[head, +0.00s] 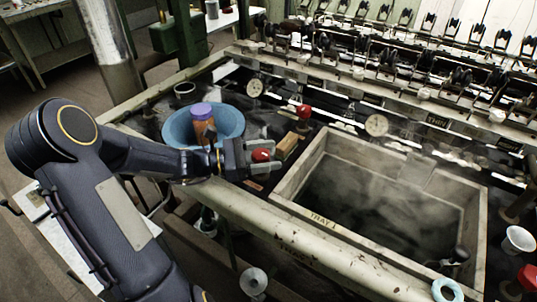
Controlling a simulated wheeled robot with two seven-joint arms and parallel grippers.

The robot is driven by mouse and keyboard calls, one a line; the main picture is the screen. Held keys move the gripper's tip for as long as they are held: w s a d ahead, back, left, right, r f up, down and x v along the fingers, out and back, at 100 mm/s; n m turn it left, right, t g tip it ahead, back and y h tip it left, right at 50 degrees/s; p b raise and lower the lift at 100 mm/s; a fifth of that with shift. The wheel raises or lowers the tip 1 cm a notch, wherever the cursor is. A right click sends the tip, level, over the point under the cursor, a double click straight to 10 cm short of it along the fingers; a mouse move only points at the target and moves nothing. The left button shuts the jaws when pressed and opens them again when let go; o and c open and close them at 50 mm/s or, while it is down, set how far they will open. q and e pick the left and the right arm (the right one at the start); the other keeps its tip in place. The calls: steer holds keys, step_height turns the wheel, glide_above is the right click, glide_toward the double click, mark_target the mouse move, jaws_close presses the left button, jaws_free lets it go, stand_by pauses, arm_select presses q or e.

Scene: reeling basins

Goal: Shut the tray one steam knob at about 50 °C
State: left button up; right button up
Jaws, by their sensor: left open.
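The tray one basin (283,187) is a square pale-walled tub marked "TRAY 1", with dark water and steam inside. A red knob (261,155) sits just left of it, by the front edge of the bench. My left gripper (258,157) is open at this red knob, its fingers close around it; I cannot tell whether they touch it. Part of the knob is hidden by the fingers. A second red knob (303,111) stands farther back. A round pale dial (376,125) stands behind the basin; its reading is too small to tell. My right gripper is not in view.
A blue bowl (177,130) with a purple-capped brown jar (203,122) stands behind my left forearm. A wooden block (287,146) lies between the knob and basin. Another dial (255,87) is farther back. A white cup (518,240) and another red knob (527,277) are at right.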

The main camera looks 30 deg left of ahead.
arm_select(q)
steer(key=shift+w+d, duration=0.15)
steer(key=shift+d, duration=0.1)
